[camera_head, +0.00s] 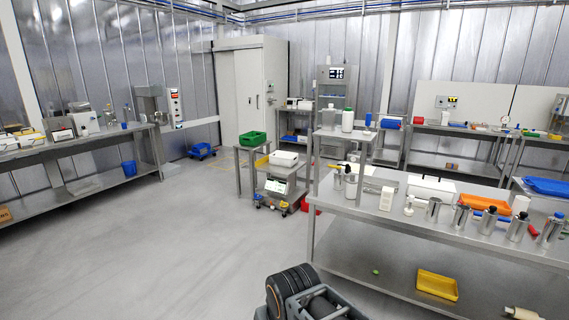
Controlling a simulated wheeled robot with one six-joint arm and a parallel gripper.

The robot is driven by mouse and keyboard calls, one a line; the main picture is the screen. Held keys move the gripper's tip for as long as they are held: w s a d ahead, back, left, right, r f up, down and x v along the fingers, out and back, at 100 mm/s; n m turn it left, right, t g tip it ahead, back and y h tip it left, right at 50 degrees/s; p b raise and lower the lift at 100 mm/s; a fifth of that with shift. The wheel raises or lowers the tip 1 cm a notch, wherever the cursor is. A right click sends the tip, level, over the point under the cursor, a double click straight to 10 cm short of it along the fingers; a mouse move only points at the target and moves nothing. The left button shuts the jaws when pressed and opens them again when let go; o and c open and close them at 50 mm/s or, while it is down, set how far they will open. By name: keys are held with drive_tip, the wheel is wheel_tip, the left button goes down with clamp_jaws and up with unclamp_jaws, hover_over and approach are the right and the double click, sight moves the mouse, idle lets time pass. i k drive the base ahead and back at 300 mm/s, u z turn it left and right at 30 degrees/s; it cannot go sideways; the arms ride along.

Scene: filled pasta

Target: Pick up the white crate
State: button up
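A white crate-like container (284,158) sits on the upper shelf of a small metal cart (277,170) in the middle of the room. A second white, box-shaped thing (432,187) lies on the long steel table at right. I cannot tell from this view which one is the crate of the task. Part of my arm, dark and ribbed with a grey frame, shows at the bottom centre, far from both. My gripper's fingers do not show.
The long steel table (345,207) at right carries metal canisters (461,217) and an orange tray (483,203). A yellow tray (437,285) lies on its lower shelf. A green crate (252,139) stands left of the cart. The floor (160,250) at left and centre is clear.

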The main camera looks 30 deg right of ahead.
sight(279, 158)
drive_tip(key=z, duration=0.15)
drive_tip(key=i, duration=11)
drive_tip(key=z, duration=2.85)
drive_tip(key=i, duration=0.65)
